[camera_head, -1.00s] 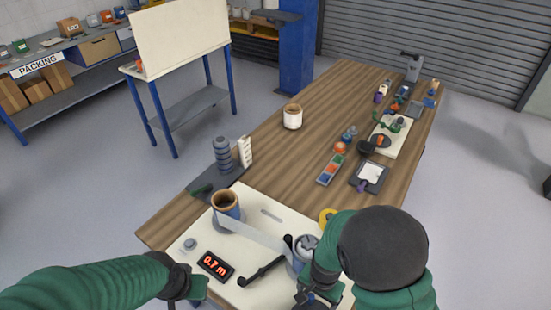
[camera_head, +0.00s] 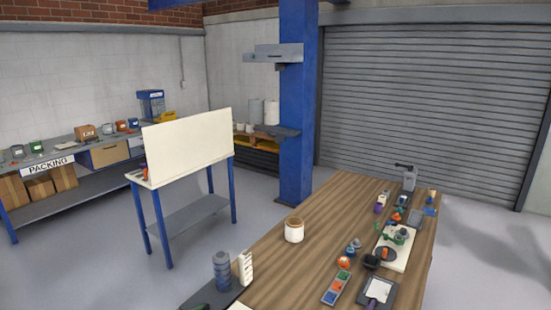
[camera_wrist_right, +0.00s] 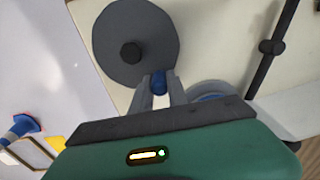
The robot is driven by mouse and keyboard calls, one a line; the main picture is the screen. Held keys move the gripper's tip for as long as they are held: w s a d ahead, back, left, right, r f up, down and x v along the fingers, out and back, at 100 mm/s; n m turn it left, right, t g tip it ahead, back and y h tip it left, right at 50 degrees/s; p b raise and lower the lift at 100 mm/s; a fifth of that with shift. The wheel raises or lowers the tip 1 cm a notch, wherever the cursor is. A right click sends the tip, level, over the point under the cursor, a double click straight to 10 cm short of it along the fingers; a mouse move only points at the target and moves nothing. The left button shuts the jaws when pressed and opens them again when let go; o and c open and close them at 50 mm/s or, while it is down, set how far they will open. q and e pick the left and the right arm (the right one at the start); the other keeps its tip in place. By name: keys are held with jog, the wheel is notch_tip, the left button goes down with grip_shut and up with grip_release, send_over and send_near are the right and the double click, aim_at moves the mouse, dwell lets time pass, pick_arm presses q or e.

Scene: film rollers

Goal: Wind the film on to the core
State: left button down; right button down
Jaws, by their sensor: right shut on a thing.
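In the right wrist view, my right gripper (camera_wrist_right: 159,84) is shut on a small blue knob (camera_wrist_right: 159,80) at the lower edge of a grey disc (camera_wrist_right: 118,42) with a black hub. A round blue-and-grey part (camera_wrist_right: 210,88), perhaps the core, shows just right of the fingers, mostly hidden behind the gripper. A pale band (camera_wrist_right: 285,113) at the right may be the film. The cream board (camera_wrist_right: 225,30) lies under these parts. The head view is tilted up, so the winding board, its display and both grippers are out of it.
A white panel stand (camera_head: 188,145) is behind. In the wrist view, a black bar (camera_wrist_right: 272,48) crosses at right.

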jog(key=shift+s+a, duration=0.1)
jog(key=shift+a, duration=0.5)
pick_arm(q)
jog(key=shift+a+f, duration=0.1)
jog(key=shift+a, duration=0.4)
jog(key=shift+d, duration=0.1)
pick_arm(e)
jog(key=shift+d, duration=0.15)
